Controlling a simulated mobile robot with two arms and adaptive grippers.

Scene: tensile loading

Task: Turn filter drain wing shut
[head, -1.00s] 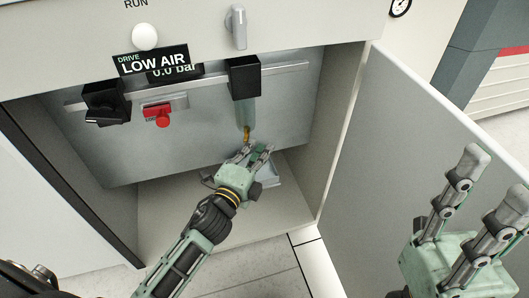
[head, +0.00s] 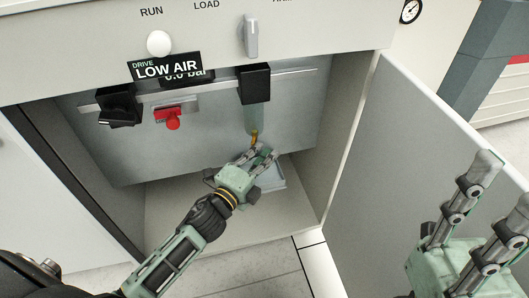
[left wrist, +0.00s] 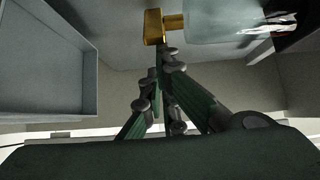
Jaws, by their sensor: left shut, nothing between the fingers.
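The filter hangs under the panel rail, with a black head (head: 254,84) and a clear bowl (head: 256,116). Its brass drain wing (head: 255,136) is at the bottom of the bowl. In the left wrist view the drain wing (left wrist: 153,27) stands just beyond the fingertips, with the bowl (left wrist: 215,20) to its right. My left gripper (head: 262,152) is just below the wing, shut and empty. The left wrist view shows its fingertips (left wrist: 162,58) close together near the wing; whether they touch it I cannot tell. My right gripper (head: 503,183) is open and empty at the right.
A shallow tray (head: 274,183) lies on the cabinet floor below my left gripper. The open cabinet door (head: 395,150) stands between the cabinet and my right gripper.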

